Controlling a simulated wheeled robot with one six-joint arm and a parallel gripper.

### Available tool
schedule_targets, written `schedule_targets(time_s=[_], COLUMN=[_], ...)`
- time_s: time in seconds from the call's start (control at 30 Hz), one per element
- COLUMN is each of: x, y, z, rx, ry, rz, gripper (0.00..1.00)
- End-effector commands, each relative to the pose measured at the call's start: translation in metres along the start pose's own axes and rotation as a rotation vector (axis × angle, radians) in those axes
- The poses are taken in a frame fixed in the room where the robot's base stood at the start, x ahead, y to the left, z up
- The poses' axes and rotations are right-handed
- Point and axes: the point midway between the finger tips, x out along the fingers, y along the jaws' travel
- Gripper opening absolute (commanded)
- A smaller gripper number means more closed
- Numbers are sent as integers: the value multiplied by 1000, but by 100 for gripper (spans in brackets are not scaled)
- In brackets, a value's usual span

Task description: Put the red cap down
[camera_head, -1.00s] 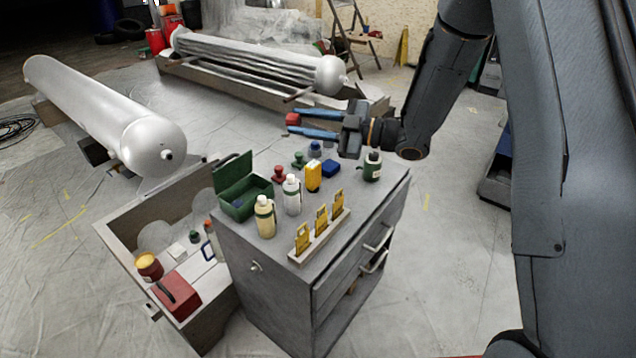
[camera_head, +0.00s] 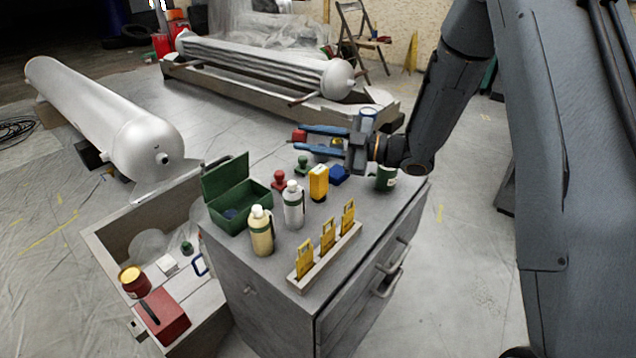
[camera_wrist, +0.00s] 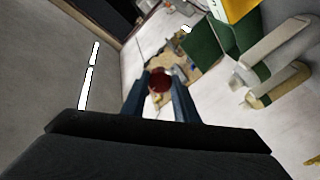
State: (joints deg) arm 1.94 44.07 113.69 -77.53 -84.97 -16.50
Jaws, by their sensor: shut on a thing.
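My gripper (camera_head: 301,137) is shut on the red cap (camera_head: 298,136), holding it at the tips of its blue fingers. In the head view it appears over the far edge of the grey cabinet top (camera_head: 285,262); the height of the cap above it is hard to tell. In the wrist view the red cap (camera_wrist: 159,81) sits between the two fingers (camera_wrist: 160,95). Part of the cap is hidden by the fingers.
The cabinet top carries a red stamp-like piece (camera_head: 279,180), a green one (camera_head: 302,166), a yellow bottle (camera_head: 318,183), a blue block (camera_head: 339,174), a green mug (camera_head: 384,178), two pale bottles, an open green box (camera_head: 236,201) and a rack (camera_head: 335,262). An open bin (camera_head: 110,245) adjoins left.

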Motion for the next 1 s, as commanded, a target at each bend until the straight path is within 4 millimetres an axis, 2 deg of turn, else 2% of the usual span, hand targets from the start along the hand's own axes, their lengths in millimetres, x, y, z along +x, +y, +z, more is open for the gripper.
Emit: schedule_targets(time_s=[0.13,0.37,0.6,1.0], x=[0,-1,-1,-1], y=[-16,-27,-46,-50], z=[20,35,59,64], rx=[3,1,2,0], ry=[-1,-2,-1,-1], rz=[0,1,2,2], gripper=[0,0,0,0])
